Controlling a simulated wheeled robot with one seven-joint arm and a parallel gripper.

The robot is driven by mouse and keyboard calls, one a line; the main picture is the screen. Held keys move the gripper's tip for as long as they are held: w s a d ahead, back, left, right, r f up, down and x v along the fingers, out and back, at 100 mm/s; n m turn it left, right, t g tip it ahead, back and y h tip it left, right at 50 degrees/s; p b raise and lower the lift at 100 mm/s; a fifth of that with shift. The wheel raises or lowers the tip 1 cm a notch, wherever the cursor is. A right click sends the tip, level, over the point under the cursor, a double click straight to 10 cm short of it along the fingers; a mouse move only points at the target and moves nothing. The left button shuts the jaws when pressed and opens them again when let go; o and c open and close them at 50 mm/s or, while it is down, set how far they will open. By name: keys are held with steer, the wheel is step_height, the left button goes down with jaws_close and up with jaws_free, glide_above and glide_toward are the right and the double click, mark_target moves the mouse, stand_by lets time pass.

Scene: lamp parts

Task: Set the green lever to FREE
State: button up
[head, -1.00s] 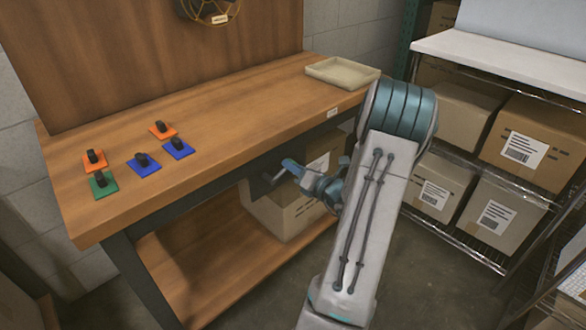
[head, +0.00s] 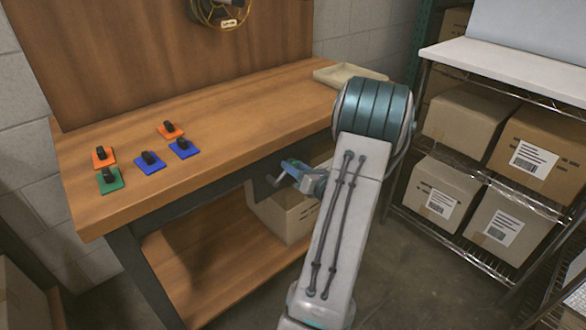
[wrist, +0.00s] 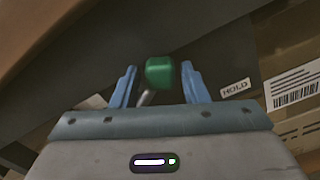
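The green lever's knob (wrist: 159,71) on a thin metal shaft shows in the wrist view, in front of a dark panel under the bench top. My gripper (wrist: 158,88) is open, with one blue finger on each side of the knob. A gap shows between the knob and the fingers. A white label reading HOLD (wrist: 235,87) is right of the right finger. No FREE label is readable. In the head view my gripper (head: 284,173) is at the bench's front, below the top's edge; the lever is hard to make out there.
The wooden bench top (head: 235,110) carries orange, blue and green plates with black knobs, and a beige tray (head: 350,75) at the back right. A wire shelf (head: 480,180) with boxes is on the right.

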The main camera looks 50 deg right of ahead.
steer(key=shift+o, duration=0.3)
steer(key=s+a+p, duration=0.1)
steer(key=s+p, duration=0.1)
steer(key=s, duration=1.1)
steer(key=shift+s, duration=0.4)
steer(key=shift+w+a+r, duration=0.1)
